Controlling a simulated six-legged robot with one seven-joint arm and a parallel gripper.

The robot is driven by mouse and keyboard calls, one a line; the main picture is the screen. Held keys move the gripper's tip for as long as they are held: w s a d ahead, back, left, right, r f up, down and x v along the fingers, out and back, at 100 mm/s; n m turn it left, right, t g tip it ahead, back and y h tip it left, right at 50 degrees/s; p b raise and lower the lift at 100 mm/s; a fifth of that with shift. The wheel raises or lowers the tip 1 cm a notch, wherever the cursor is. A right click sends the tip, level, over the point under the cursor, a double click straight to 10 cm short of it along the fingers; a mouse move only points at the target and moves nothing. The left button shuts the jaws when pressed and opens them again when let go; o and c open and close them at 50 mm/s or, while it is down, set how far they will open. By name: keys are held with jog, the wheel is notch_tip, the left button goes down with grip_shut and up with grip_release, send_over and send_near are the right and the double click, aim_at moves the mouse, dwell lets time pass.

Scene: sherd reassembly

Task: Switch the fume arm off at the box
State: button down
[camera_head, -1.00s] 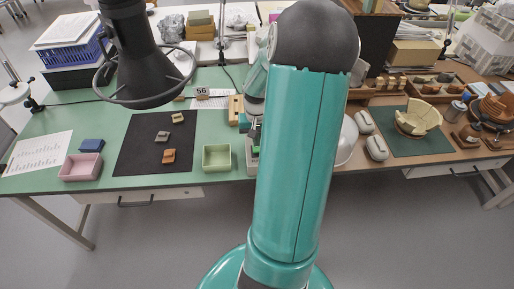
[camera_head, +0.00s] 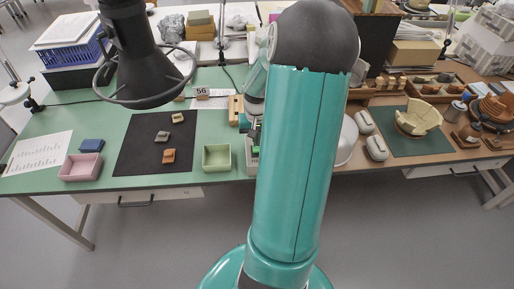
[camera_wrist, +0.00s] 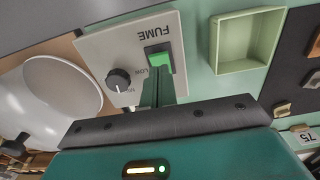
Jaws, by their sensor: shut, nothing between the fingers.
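The control box (camera_wrist: 105,45) is a pale plate marked FUME, with a green rocker switch (camera_wrist: 158,57) and a black knob (camera_wrist: 118,80) beside LOW lettering. My gripper (camera_wrist: 160,80) is shut and empty, its fingertips at the near edge of the green switch in the wrist view. I cannot tell whether they touch it. The tips cover part of the switch surround. In the head view the box (camera_head: 251,168) stands at the green table's front edge, mostly hidden by my arm. The fume arm's black hood (camera_head: 148,75) with its ring hangs over the table at left.
A pale green tray (camera_wrist: 246,42) lies beside the box; it also shows in the head view (camera_head: 216,158). A white bowl (camera_wrist: 62,95) is on the other side. A black mat (camera_head: 140,160) with several sherds and a pink tray (camera_head: 80,168) lie further left.

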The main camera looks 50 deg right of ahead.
aim_at(255, 150)
jog(key=shift+f, duration=1.35)
dwell(0.7)
jog(key=shift+r, duration=3.5)
jog(key=w+a+r+n+t+h, duration=0.1)
jog(key=w+a+r+n, duration=0.1)
jog(key=a+r, duration=0.55)
jog(key=w+a+r+n+t+h, duration=0.1)
jog(key=w+a+r+n, duration=0.3)
jog(key=a, duration=0.6)
jog(key=s+a+r+n+t+y, duration=0.1)
jog(key=s+a+r, duration=0.3)
jog(key=a, duration=0.5)
jog(key=s+a+r+n+t+y, duration=0.1)
jog(key=s+a+r, duration=0.3)
jog(key=a, duration=0.5)
jog(key=shift+s+a+n+t, duration=0.2)
jog(key=shift+s+n+t, duration=0.25)
jog(key=shift+n+t, duration=0.4)
